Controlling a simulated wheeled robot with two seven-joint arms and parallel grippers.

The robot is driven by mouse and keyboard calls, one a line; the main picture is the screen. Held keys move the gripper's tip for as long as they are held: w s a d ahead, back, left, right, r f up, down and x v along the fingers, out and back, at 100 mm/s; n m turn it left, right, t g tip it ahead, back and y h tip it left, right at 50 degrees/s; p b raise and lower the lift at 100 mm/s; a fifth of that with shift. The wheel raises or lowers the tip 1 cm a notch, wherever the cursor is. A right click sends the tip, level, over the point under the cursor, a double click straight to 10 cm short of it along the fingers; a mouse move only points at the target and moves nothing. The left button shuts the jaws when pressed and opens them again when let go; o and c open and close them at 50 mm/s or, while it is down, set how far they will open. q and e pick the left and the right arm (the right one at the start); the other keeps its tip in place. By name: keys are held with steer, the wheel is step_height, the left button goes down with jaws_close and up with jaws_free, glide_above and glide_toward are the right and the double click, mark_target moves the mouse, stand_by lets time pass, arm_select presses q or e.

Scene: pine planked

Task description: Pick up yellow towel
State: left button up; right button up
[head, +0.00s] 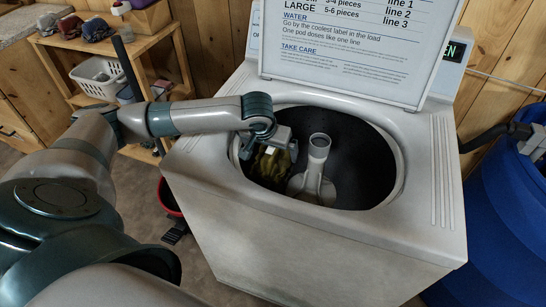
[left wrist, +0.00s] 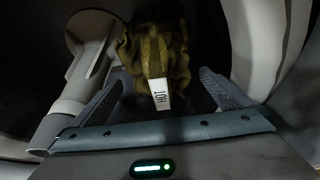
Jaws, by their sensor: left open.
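The yellow towel (head: 268,168) is a crumpled olive-yellow cloth inside the dark drum of the top-loading washer (head: 320,240), at the left side of the drum. In the left wrist view the towel (left wrist: 150,45) lies ahead, with a white label reading "HOT" hanging toward me. My left gripper (head: 278,150) reaches down into the drum opening, right above the towel. In the left wrist view its two fingers (left wrist: 158,95) are apart, one on each side of the label end. Whether they touch the cloth I cannot tell. My right gripper is not in view.
The agitator post (head: 319,160) stands in the drum close to the towel; it also shows in the left wrist view (left wrist: 85,60). The raised lid (head: 350,45) stands behind the opening. A wooden shelf (head: 110,45) with a white basket (head: 98,77) is left; a blue barrel (head: 505,220) is right.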

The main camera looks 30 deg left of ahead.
arm_select(q)
steer(key=shift+x, duration=1.4)
steer(key=shift+c, duration=0.3)
steer(key=c, duration=0.9)
